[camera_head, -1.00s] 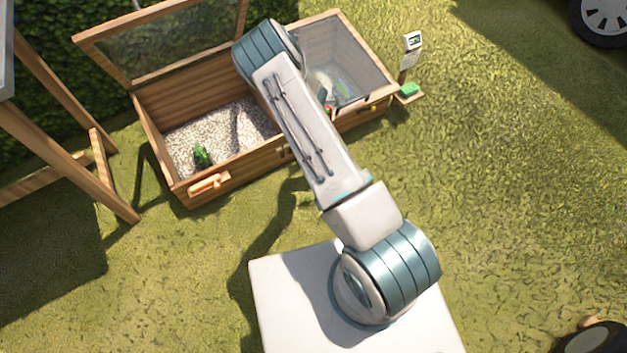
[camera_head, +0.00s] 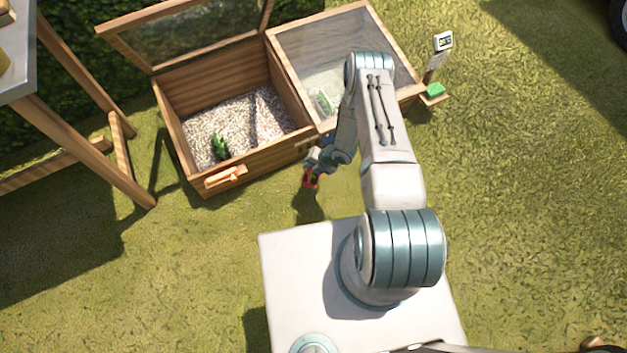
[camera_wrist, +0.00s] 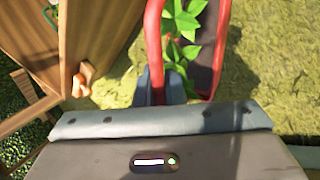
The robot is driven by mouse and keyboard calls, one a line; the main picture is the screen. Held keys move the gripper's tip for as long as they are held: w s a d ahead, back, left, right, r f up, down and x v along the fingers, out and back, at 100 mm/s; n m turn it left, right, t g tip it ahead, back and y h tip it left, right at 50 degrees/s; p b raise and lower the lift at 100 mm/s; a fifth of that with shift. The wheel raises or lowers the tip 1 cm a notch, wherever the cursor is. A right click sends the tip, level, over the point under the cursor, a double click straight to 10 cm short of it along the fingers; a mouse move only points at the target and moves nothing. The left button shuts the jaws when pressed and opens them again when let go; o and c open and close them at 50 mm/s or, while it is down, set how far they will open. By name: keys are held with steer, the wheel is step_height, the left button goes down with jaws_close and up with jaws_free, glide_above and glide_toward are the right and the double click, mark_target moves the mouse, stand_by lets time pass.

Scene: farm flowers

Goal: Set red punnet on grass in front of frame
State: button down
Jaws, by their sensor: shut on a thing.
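The red punnet (camera_head: 311,180) is small in the head view, held at my gripper (camera_head: 312,164) above the grass in front of the wooden frame. In the wrist view the red punnet (camera_wrist: 154,35) shows a red rim or handle with green leafy plants inside. My gripper (camera_wrist: 165,88) is shut on its red edge. The wooden cold frame (camera_head: 245,160) has its left lid raised and its right glazed lid closed. The grass (camera_head: 225,240) lies below the punnet, and a dark shadow falls on it. The punnet's underside is hidden.
A green plant (camera_head: 220,146) stands on the gravel in the open left bay. An orange handle (camera_head: 226,177) juts from the frame's front. A wooden table (camera_head: 75,110) stands at left. A small sign (camera_head: 441,45) and green block (camera_head: 435,90) are at right. Grass in front is clear.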

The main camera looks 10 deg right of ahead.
steer(key=shift+s+a+f+b, duration=0.45)
steer(key=shift+s+a+f, duration=0.25)
steer(key=shift+a+f, duration=1)
steer(key=shift+s+a+f+b, duration=0.4)
steer(key=shift+s+a+f, duration=0.3)
steer(key=shift+a+f, duration=1)
steer(key=shift+s+a+f+b, duration=0.45)
steer(key=shift+s+a+f, duration=0.25)
steer(key=shift+a+f, duration=1)
steer(key=shift+d+f, duration=0.15)
steer(key=shift+f, duration=0.1)
steer(key=c, duration=1.5)
jaws_free()
steer(key=shift+r, duration=0.1)
steer(key=shift+r, duration=0.1)
